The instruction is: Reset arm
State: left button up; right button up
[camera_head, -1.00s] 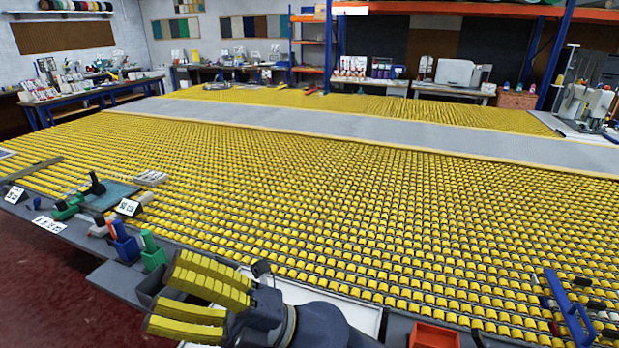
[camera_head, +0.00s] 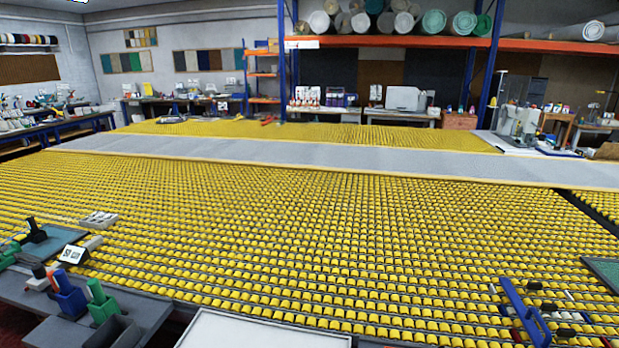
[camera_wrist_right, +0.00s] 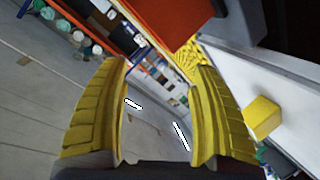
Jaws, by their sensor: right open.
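My right gripper (camera_wrist_right: 160,72) shows in the right wrist view. Its two yellow ribbed fingers stand wide apart with nothing between them. Neither gripper shows in the head view now. The left gripper is not in view. The roller table (camera_head: 300,240), covered in rows of yellow rollers, fills the middle of the head view.
Tool holders, one blue (camera_head: 68,297) and one green (camera_head: 102,302), stand at the table's left front. A white tray (camera_head: 265,330) lies at the front edge. A blue-handled tool (camera_head: 525,318) lies at right. In the wrist view, a red surface (camera_wrist_right: 180,22) and yellow block (camera_wrist_right: 263,117) are near.

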jog(key=s+d+f+g+h, duration=0.2)
jog(key=s+d+f+g, duration=0.2)
jog(key=s+d+f, duration=0.3)
jog(key=s+d+f+g+h, duration=0.25)
jog(key=s+d+f, duration=0.35)
jog(key=s, duration=0.4)
jog(key=s+a+f+m+g+y, duration=0.1)
jog(key=a+f+g+y, duration=0.1)
jog(key=f, duration=1.3)
jog(key=s+a+f+g+y, duration=0.2)
jog(key=a+f, duration=0.1)
jog(key=f, duration=1.2)
jog(key=s+f+m+g+y, duration=0.1)
jog(key=s+f+m+g, duration=0.1)
jog(key=s+f, duration=1.9)
jog(key=shift+s+d+m+g, duration=0.2)
jog(key=shift+s+m+g, duration=0.15)
jog(key=shift+s+m, duration=0.05)
jog(key=shift+y, duration=0.25)
